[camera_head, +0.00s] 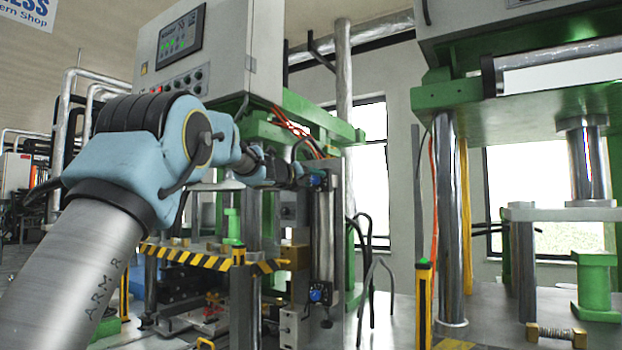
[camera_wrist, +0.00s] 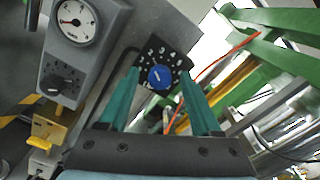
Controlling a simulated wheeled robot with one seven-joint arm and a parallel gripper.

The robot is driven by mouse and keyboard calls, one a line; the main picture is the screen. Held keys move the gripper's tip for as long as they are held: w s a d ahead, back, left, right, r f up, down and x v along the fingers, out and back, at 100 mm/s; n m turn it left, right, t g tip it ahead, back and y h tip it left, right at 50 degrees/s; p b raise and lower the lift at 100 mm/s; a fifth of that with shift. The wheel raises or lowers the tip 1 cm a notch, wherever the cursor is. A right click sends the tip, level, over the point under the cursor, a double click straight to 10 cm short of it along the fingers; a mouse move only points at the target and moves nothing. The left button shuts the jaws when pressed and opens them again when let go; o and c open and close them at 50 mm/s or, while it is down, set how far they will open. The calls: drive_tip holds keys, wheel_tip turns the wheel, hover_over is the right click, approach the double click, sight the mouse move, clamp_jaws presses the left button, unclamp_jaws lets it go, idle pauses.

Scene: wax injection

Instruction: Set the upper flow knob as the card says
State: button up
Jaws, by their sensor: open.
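The upper flow knob (camera_wrist: 160,77) is a round blue knob on a black plate with white numbers, with 2, 3 and 4 along its upper side. A pale line on the knob slants toward the upper left, roughly to the 2, but it is too small to read surely. My gripper (camera_wrist: 159,73) is open, its green fingers on either side of the knob with gaps to both. In the head view, the upper knob (camera_head: 317,180) is by the fingertips, and a lower blue knob (camera_head: 317,295) sits below on the same upright panel. I see no readable card.
A pressure gauge (camera_wrist: 75,22) and a black knob (camera_wrist: 62,84) sit on a grey box at left in the wrist view. A striped yellow-black guard (camera_head: 190,257) and green press frame (camera_head: 340,130) stand close to my arm. Another press (camera_head: 540,115) stands at right.

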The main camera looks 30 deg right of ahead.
clamp_jaws()
idle(0.4)
idle(0.4)
